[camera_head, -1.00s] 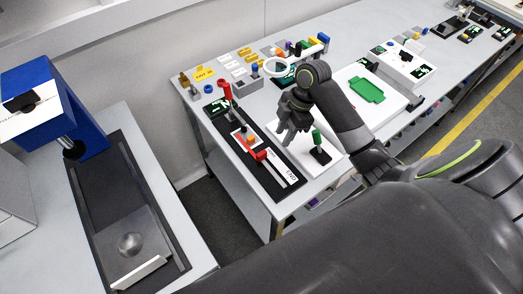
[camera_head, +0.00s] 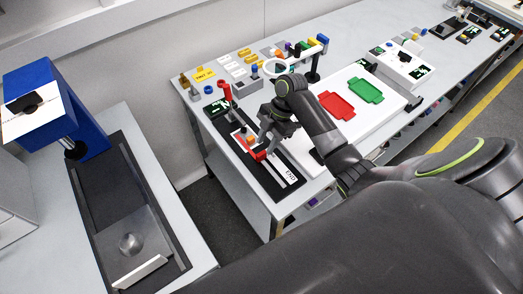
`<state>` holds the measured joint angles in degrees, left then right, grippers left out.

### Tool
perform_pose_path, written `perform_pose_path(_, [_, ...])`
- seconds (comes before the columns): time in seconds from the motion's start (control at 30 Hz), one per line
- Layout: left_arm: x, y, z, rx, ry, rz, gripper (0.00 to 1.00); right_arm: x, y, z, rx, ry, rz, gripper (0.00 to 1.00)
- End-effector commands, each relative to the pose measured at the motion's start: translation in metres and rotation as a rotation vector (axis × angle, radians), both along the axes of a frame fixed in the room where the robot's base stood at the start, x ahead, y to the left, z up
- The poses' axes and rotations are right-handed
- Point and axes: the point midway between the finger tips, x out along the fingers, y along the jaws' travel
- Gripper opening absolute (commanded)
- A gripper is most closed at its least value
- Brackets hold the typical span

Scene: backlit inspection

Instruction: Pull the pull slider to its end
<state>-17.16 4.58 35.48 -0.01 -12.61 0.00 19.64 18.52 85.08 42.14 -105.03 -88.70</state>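The pull slider is a black panel (camera_head: 262,183) on the middle table with a pale slot and a white END label (camera_head: 290,177) at its near end. A red slider piece (camera_head: 258,155) sits partway along it, with a small orange part (camera_head: 250,140) beside it. My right gripper (camera_head: 268,146) points down at the red piece, its fingers close to it or overlapping it in the picture. Whether the fingers touch or grip it cannot be told. My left gripper is not in view.
A red upright handle (camera_head: 225,91) stands at the panel's far end. Red (camera_head: 336,106) and green (camera_head: 365,90) plates lie on a white board to the right. A blue-headed machine (camera_head: 40,100) stands on the left bench, with a gap between the tables.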

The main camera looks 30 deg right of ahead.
Motion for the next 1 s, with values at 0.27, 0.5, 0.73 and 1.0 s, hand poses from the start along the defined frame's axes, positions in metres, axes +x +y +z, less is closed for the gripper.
perform_pose_path(0.27, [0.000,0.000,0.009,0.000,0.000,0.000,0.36,-0.002,0.017,-0.040,0.001,0.003,-0.001,0.35])
perform_pose_path(0.5, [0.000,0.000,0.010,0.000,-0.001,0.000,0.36,-0.003,0.020,-0.050,-0.001,0.000,0.000,0.35])
perform_pose_path(0.73, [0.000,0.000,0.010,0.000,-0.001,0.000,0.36,-0.003,0.020,-0.049,-0.001,0.000,0.000,0.29])
perform_pose_path(1.0, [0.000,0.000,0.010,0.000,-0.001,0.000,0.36,-0.003,0.020,-0.049,-0.001,0.000,-0.001,0.00])
